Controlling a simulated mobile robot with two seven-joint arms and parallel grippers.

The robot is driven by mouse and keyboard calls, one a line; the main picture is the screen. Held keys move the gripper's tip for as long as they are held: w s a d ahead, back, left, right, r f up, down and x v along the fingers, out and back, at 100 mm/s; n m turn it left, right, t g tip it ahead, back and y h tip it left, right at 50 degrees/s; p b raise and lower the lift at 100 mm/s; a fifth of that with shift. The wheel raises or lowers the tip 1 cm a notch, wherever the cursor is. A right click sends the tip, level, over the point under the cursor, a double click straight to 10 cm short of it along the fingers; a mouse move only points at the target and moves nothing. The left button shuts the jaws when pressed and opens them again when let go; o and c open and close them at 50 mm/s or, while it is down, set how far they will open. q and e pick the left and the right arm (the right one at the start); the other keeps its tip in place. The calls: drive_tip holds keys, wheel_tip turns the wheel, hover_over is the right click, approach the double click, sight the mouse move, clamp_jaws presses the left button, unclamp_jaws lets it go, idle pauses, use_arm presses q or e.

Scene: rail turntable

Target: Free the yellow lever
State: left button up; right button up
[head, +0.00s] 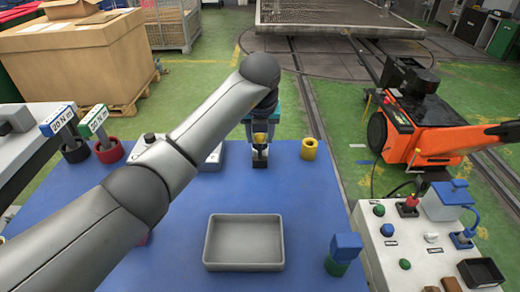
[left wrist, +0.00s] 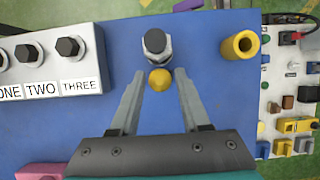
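My left gripper (head: 259,160) points down over the far part of the blue table. In the left wrist view its two fingers (left wrist: 161,78) are apart, with a round yellow knob (left wrist: 160,80) between their tips and no clear contact. A hex-headed bolt (left wrist: 155,42) stands just beyond the knob. A yellow part (left wrist: 294,126) shows on the control panel at the right of that view; I cannot tell whether it is the lever. My right gripper is not in view.
A hollow yellow cylinder (head: 309,148) stands right of my gripper. A grey tray (head: 243,260) lies nearer. A box (left wrist: 55,65) labelled ONE, TWO, THREE holds bolts. The control panel (head: 400,240), with a blue part (head: 448,203), stands right of the table. An orange machine (head: 425,135) is beyond.

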use_arm(q)
drive_tip(key=c, duration=0.6)
drive_tip(key=shift+c, duration=0.2)
drive_tip(key=shift+s, duration=0.1)
